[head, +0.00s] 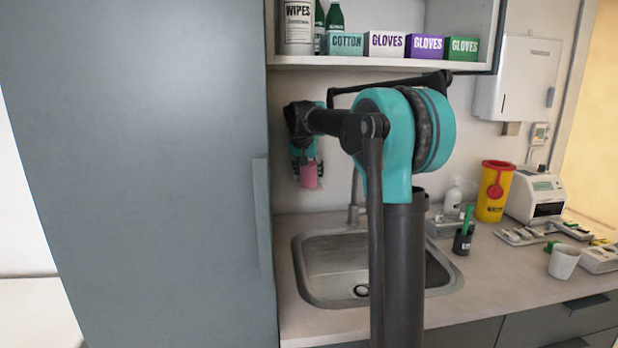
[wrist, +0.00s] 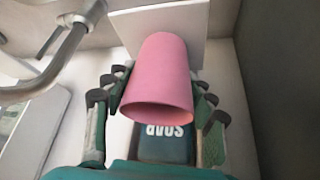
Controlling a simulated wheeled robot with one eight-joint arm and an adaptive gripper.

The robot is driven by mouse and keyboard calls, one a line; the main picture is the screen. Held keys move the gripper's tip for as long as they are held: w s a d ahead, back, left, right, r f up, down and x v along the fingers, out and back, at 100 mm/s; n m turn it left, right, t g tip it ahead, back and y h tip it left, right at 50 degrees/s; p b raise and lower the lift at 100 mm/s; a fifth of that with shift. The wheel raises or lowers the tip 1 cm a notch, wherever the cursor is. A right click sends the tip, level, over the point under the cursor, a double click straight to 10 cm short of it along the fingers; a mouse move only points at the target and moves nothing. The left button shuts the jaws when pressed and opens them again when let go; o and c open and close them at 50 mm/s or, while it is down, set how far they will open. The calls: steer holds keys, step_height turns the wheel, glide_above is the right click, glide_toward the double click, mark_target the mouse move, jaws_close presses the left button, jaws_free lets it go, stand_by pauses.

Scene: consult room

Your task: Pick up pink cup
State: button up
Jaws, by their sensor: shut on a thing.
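The pink cup (head: 309,176) is held up in the air in the head view, left of the tap and above the counter. In the wrist view the pink cup (wrist: 160,78) fills the middle, between the two fingers. My gripper (wrist: 158,105) is shut on the cup, with a finger on each side. In the head view my gripper (head: 304,158) is small and partly dark, just above the cup. The cup's far end is hard to make out in the wrist view.
A sink (head: 335,262) lies below, with a tall grey cabinet (head: 150,170) to its left. A white cup (head: 564,262), a yellow bin (head: 494,195) and a dark pen holder (head: 462,242) stand on the right counter. A shelf (head: 380,65) with boxes hangs above.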

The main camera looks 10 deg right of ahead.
steer(key=shift+r, duration=0.1)
steer(key=shift+r, duration=1.75)
steer(key=s, duration=1.8)
steer(key=shift+d, duration=0.35)
steer(key=shift+f, duration=0.1)
